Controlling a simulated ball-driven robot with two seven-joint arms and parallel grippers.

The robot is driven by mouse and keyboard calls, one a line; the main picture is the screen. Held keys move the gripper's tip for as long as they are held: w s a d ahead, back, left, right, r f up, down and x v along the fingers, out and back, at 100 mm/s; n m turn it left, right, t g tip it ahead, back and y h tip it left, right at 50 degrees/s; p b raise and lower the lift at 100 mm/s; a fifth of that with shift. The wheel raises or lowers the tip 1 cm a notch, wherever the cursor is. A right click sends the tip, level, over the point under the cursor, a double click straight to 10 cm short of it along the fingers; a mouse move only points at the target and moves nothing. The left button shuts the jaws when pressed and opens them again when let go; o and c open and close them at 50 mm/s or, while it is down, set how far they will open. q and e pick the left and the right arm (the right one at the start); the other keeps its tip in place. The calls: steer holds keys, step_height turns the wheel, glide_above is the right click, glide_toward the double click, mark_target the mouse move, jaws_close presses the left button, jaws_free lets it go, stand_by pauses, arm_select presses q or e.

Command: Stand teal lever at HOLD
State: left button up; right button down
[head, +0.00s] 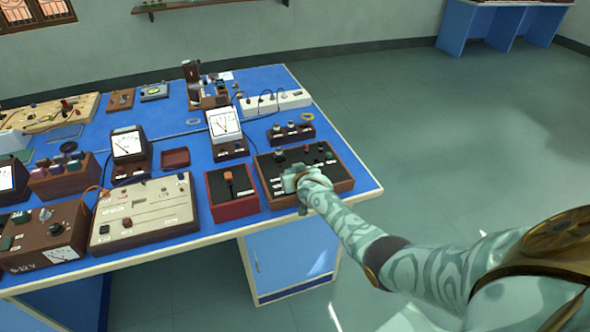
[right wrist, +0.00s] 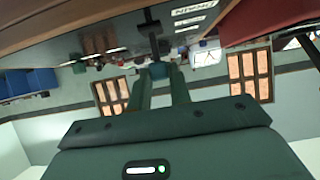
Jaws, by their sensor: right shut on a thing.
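A wooden-sided box with a dark top panel (head: 337,174) stands at the right end of the blue bench. It carries several black knobs and white labels. My right gripper (head: 298,177) is over the front left part of this panel and hides what is under it. In the right wrist view, the fingers are shut on the teal lever's knob (right wrist: 159,70), which sits on a dark stem (right wrist: 153,32) rising from the panel. The labels near the stem appear upside down there, and I cannot tell which mark the lever stands at. My left gripper is not in view.
A red box (head: 233,207) with an orange-handled lever (head: 228,180) stands close left of the panel box. A small knobbed block (head: 290,133) and a white-faced meter (head: 224,123) stand behind. The floor (head: 480,130) right of the bench is clear.

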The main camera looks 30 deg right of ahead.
steer(key=c, duration=1.3)
jaws_free()
steer(key=p+v, duration=0.7)
steer(key=v, duration=0.9)
steer(key=shift+s, duration=0.2)
steer(key=shift+w+a, duration=0.1)
